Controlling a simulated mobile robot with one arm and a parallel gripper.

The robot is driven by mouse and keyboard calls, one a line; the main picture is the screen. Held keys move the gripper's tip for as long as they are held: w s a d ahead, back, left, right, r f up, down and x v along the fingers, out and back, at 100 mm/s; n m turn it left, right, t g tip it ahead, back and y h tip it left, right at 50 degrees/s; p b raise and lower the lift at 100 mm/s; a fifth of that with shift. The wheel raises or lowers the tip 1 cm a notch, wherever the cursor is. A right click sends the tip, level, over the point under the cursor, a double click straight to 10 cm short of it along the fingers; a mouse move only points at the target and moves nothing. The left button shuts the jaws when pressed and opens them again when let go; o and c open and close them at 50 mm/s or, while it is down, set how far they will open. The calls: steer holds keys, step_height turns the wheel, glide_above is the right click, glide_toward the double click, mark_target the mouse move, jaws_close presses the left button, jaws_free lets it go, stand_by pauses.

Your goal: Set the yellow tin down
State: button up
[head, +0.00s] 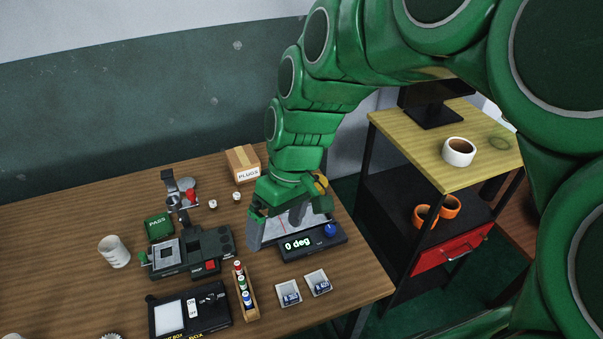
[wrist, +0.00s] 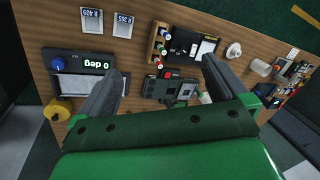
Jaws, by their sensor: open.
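The yellow tin (wrist: 58,109) stands at the left in the wrist view, beside the near end of the 0 deg device and outside my left finger. In the head view a small part of the yellow tin (head: 320,184) shows behind my wrist; the rest is hidden. My gripper (head: 277,226) is open over the 0 deg device (head: 312,243), which has a blue knob. In the wrist view my gripper (wrist: 161,68) has its fingers wide apart and nothing held between them. I cannot tell exactly what the tin's base rests on.
A dark green machine (head: 190,253), a bottle rack (head: 246,290), two labelled trays (head: 289,292), a light box (head: 189,312) and a PLUGS box (head: 243,162) crowd the wooden table. A cart (head: 450,170) with tape rolls stands right. Bare wood shows at the table's left.

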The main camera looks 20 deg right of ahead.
steer(key=w+f+n+t+y, duration=0.1)
steer(key=w+f+n+y, duration=0.2)
steer(key=w, duration=1)
steer(key=n+t+y, duration=0.2)
steer(key=t, duration=0.3)
glide_above(324, 185)
steer(key=s+a, duration=0.2)
steer(key=a, duration=0.8)
step_height(324, 185, down, 12)
steer(key=shift+m+t+h, duration=0.3)
steer(key=shift+t+h, duration=0.3)
steer(key=shift+h, duration=0.1)
steer(key=d+f, duration=0.2)
steer(key=d, duration=0.1)
steer(key=w+d+f, duration=0.1)
steer(key=d+f, duration=0.2)
steer(key=w+d+f, duration=0.1)
steer(key=d+f, duration=0.2)
steer(key=d, duration=0.1)
steer(key=shift+d+f, duration=0.1)
steer(key=shift+f, duration=0.15)
steer(key=shift+d+f+x, duration=0.1)
steer(key=shift+x, duration=1.2)
steer(key=shift+d+f+x, duration=0.15)
steer(key=shift+x, duration=1.15)
steer(key=shift+d+f+x, duration=0.1)
steer(key=shift+x, duration=1.2)
steer(key=shift+s, duration=0.15)
steer(key=shift+c, duration=0.3)
